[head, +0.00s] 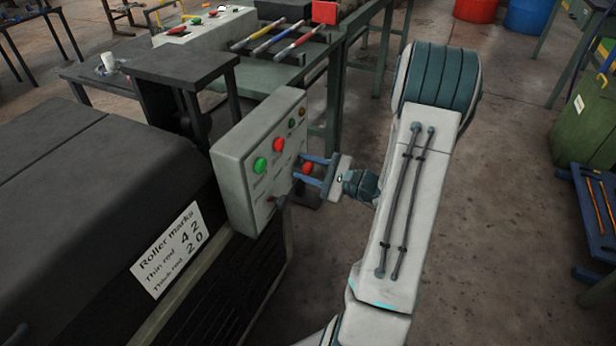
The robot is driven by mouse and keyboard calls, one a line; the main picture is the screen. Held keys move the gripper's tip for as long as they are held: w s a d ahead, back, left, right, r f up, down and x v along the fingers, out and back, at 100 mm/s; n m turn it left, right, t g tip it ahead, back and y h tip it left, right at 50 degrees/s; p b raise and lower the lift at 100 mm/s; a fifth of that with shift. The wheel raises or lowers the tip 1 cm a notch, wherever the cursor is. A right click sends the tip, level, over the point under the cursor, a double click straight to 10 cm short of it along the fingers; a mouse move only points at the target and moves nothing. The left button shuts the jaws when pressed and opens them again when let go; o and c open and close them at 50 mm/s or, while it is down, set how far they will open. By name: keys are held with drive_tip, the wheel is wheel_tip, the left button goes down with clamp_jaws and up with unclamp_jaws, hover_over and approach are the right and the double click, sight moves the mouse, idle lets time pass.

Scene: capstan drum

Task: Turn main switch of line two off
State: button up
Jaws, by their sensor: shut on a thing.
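A grey control box (232,178) stands left of centre, its button face turned right toward my arm. On the face are a green button (260,165), a red button (279,145) and small green and amber lamps (291,124) near the top. My gripper (302,169) reaches the face from the right, with its two blue fingers on either side of a red knob (308,168) and shut on it. The fingers partly hide the knob, so its turn position cannot be told. A small dark knob or lever (280,200) sits lower on the face. The labels are too small to read.
A dark machine with a "Roller marks" sign (170,250) fills the left. Behind is a green bench (262,80) with coloured rods and another control box (205,28). A green bin (585,125) and blue cart stand at right.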

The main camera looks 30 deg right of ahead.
drive_tip(key=n+b, duration=0.3)
drive_tip(key=b, duration=0.1)
drive_tip(key=f+n+b, duration=0.1)
drive_tip(key=n+b, duration=0.2)
drive_tip(key=b, duration=0.1)
drive_tip(key=shift+b, duration=0.35)
drive_tip(key=n+b, duration=0.2)
drive_tip(key=b, duration=0.1)
drive_tip(key=shift+r+n, duration=0.15)
drive_tip(key=shift+n, duration=0.15)
drive_tip(key=shift+d+r+n+b, duration=0.15)
drive_tip(key=shift+n+b, duration=0.25)
drive_tip(key=shift+b, duration=0.3)
drive_tip(key=o, duration=0.9)
drive_tip(key=p+v, duration=0.3)
drive_tip(key=v, duration=1)
drive_tip(key=shift+s+d, duration=0.15)
drive_tip(key=shift+s, duration=0.2)
